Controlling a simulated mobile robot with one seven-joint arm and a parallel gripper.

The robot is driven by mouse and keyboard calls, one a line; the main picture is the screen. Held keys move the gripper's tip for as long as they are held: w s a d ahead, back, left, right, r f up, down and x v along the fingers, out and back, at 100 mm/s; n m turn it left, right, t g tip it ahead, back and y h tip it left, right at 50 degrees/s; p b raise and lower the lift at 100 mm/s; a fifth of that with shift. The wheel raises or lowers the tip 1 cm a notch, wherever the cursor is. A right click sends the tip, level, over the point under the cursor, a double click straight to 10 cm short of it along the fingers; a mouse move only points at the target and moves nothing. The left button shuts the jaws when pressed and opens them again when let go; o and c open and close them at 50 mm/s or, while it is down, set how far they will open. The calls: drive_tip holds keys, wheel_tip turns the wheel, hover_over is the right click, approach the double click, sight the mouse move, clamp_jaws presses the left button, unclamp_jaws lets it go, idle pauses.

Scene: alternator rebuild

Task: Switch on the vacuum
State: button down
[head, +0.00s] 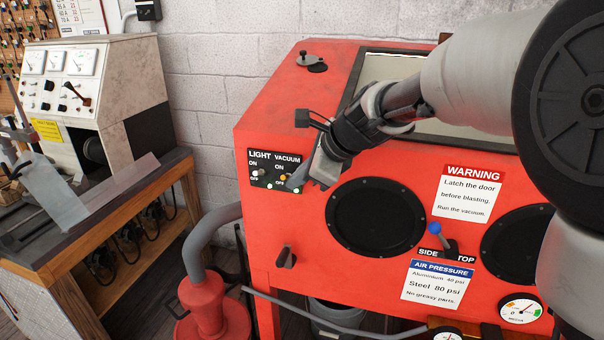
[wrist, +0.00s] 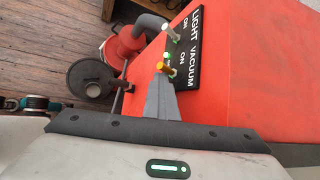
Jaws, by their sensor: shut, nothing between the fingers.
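The switch panel (head: 274,170) is a black plate on the upper left of the red cabinet's front, marked LIGHT and VACUUM. The orange-tipped vacuum toggle (wrist: 163,68) stands out from the plate, which also shows in the wrist view (wrist: 184,62). The pale light toggle (wrist: 171,33) is beside it. My gripper (head: 298,181) is shut and empty, its tips right at the vacuum toggle. In the wrist view the grey fingertips (wrist: 160,84) end just at that toggle; I cannot tell whether they touch. The toggle's on or off position is unclear. A small green spot (wrist: 167,57) shows between the toggles.
The red cabinet (head: 255,130) has round black ports (head: 375,218), a blue-knobbed lever (head: 436,229) and a dark knob (head: 287,257) below the panel. The red vacuum (head: 212,317) with its grey hose (head: 196,250) stands at lower left. A workbench (head: 150,175) stands further left.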

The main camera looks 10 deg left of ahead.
drive_tip(key=shift+w+a+r, duration=0.1)
drive_tip(key=shift+r, duration=0.4)
drive_tip(key=shift+w+a+r, duration=0.1)
drive_tip(key=shift+r, duration=0.35)
drive_tip(key=shift+d+r, duration=0.1)
drive_tip(key=shift+r, duration=0.05)
drive_tip(key=s+d+f+p+v, duration=0.1)
drive_tip(key=v, duration=1.5)
drive_tip(key=s+d+f+n+h+p, duration=0.2)
drive_tip(key=s+d+f+n+h, duration=0.1)
drive_tip(key=s+d+n, duration=0.5)
drive_tip(key=s+d+f+n+t+h+p, duration=0.1)
drive_tip(key=s+d+f+n+h, duration=0.3)
drive_tip(key=s+d+n, duration=0.5)
drive_tip(key=s+d+p, duration=0.1)
drive_tip(key=s+d, duration=0.1)
drive_tip(key=shift+s+f, duration=0.35)
